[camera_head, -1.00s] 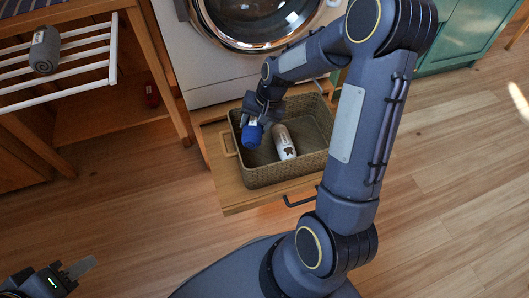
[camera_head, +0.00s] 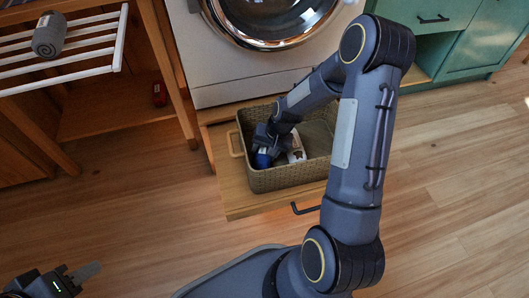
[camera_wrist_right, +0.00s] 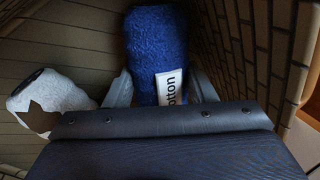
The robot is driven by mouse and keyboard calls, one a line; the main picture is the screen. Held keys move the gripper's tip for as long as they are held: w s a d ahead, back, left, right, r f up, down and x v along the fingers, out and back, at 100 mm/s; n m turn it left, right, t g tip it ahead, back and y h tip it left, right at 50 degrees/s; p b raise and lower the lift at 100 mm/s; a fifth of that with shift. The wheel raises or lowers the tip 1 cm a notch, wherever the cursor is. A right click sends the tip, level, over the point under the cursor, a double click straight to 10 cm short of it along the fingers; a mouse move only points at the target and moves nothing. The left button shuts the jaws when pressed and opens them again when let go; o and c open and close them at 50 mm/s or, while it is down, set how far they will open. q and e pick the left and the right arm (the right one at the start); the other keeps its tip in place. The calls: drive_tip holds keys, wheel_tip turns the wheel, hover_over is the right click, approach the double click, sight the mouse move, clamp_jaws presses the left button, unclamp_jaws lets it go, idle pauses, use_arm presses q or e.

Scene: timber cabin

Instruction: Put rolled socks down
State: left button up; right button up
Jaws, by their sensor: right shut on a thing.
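The blue rolled socks (camera_head: 262,159) are in my right gripper (camera_head: 268,146), low inside the woven basket (camera_head: 290,179). In the right wrist view, the blue roll (camera_wrist_right: 156,45) with a white label lies between the fingers of my right gripper (camera_wrist_right: 160,88). A white roll with a brown patch (camera_head: 297,152) lies in the basket to the right; it shows at the left in the right wrist view (camera_wrist_right: 42,100). I cannot tell whether the blue roll touches the basket floor. My left gripper (camera_head: 80,276) is at the lower left, away from everything; its jaw opening is unclear.
The basket stands on a pulled-out wooden drawer (camera_head: 238,203) below a washing machine (camera_head: 230,62). A grey roll (camera_head: 48,38) sits on a white rack (camera_head: 90,42) at upper left.

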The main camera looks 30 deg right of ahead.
drive_tip(key=shift+f, duration=0.1)
drive_tip(key=o, duration=1)
